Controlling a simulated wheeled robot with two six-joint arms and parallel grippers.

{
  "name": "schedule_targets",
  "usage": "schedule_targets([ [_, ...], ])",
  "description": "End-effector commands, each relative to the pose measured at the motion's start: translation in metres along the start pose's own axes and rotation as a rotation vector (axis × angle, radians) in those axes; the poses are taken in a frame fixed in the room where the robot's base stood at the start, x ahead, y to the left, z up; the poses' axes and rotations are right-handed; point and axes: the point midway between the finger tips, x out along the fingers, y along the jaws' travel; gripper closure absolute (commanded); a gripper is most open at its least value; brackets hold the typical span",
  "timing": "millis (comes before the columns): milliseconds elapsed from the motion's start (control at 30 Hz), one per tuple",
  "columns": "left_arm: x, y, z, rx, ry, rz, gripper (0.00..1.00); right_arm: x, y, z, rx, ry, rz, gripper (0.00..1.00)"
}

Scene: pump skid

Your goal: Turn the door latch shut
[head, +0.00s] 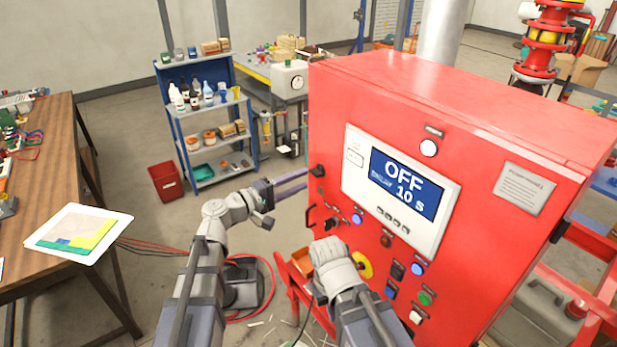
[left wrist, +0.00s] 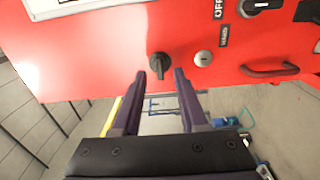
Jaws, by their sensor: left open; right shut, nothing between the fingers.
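The door latch is a small black knob (head: 318,171) at the left edge of the red cabinet's front. In the left wrist view the latch (left wrist: 159,65) stands just ahead of the fingertips, roughly centred between them; its grip looks slightly tilted. My left gripper (head: 303,181) is open and points at the latch. In the left wrist view its two dark fingers (left wrist: 160,76) show a gap with nothing held; contact with the latch cannot be told. My right gripper (head: 326,252) is low in front of the cabinet, shut and empty, its fingers mostly hidden by its wrist.
The red cabinet (head: 345,95) carries a display panel (head: 352,195) reading OFF, plus several buttons and switches.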

Motion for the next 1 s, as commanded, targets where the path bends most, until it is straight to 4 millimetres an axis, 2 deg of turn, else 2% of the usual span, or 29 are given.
schedule_targets([
  [100, -0.019, 0.000, 0.001, 0.000, 0.002, 0.000, 0.57, 0.000, 0.000, 0.000, 0.000, 0.000, 0.000, 1.00],
  [300, -0.034, 0.000, 0.000, 0.001, 0.000, 0.000, 0.57, 0.000, 0.000, 0.000, 0.000, 0.000, 0.000, 1.00],
  [800, -0.035, -0.002, 0.002, 0.004, -0.004, -0.007, 0.57, 0.000, 0.000, 0.000, 0.000, 0.000, 0.000, 1.00],
  [900, -0.035, -0.015, 0.011, 0.035, -0.031, -0.068, 0.57, 0.000, 0.000, 0.000, 0.000, 0.000, 0.000, 1.00],
  [967, -0.035, -0.032, 0.022, 0.072, -0.061, -0.143, 0.57, 0.000, 0.000, 0.000, 0.000, 0.000, 0.000, 1.00],
  [1000, -0.036, -0.046, 0.031, 0.104, -0.090, -0.209, 0.57, 0.000, 0.000, 0.000, 0.000, 0.000, 0.000, 1.00],
])
